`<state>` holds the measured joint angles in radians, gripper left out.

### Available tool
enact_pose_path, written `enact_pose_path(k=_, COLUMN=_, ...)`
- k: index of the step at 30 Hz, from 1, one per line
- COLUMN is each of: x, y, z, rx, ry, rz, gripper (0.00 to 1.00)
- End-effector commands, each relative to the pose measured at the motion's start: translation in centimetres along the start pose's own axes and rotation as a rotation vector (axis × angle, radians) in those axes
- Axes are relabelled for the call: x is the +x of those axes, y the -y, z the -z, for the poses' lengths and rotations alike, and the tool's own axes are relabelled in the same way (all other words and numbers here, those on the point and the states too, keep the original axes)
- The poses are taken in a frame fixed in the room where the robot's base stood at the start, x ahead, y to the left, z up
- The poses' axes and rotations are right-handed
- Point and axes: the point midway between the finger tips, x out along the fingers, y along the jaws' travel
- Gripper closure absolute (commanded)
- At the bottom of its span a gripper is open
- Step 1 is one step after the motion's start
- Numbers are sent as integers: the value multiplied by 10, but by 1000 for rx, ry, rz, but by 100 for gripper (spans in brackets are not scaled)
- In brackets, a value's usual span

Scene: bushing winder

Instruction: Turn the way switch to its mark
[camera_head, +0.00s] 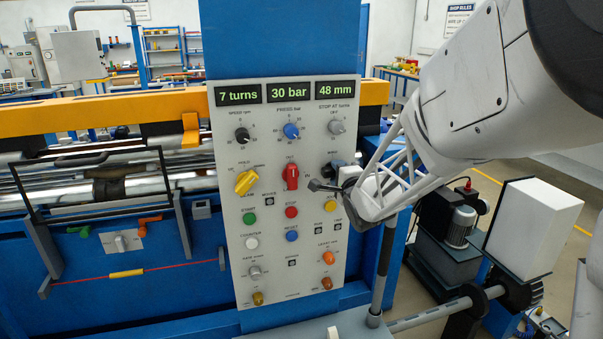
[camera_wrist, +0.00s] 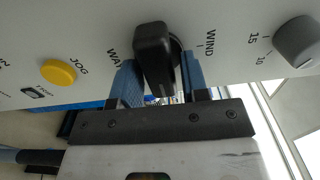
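The way switch shows in the wrist view as a black lever knob (camera_wrist: 154,48), between the labels WAY and WIND. Its lever stands nearly upright in that picture. My gripper (camera_wrist: 162,80) has one blue finger on each side of the knob. The knob covers part of the left finger, and I see no clear gap, but I cannot tell whether both fingers press on it.
A yellow JOG button (camera_wrist: 58,72) and a grey knob (camera_wrist: 300,42) flank the switch in the wrist view. In the head view a red knob (camera_head: 291,177) and a yellow knob (camera_head: 246,181) lie left of my gripper. A dark post (camera_head: 383,265) stands below my arm.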

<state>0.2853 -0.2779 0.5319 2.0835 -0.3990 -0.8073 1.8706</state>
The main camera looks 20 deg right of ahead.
Motion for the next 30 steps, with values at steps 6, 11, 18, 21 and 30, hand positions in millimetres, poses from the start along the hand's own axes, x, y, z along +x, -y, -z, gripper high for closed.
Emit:
enact_pose_path(k=6, x=0, y=0, z=0, rx=-1, ry=0, rz=0, gripper=47)
enact_pose_path(k=11, x=0, y=0, z=0, rx=-1, ry=1, rz=0, gripper=47)
enact_pose_path(k=18, x=-8, y=0, z=0, rx=-1, ry=1, rz=0, gripper=47)
enact_pose_path(k=21, x=-16, y=1, z=0, rx=-2, ry=1, rz=1, gripper=47)
enact_pose_path(k=30, x=-47, y=0, z=0, rx=-1, ry=0, rz=1, gripper=47)
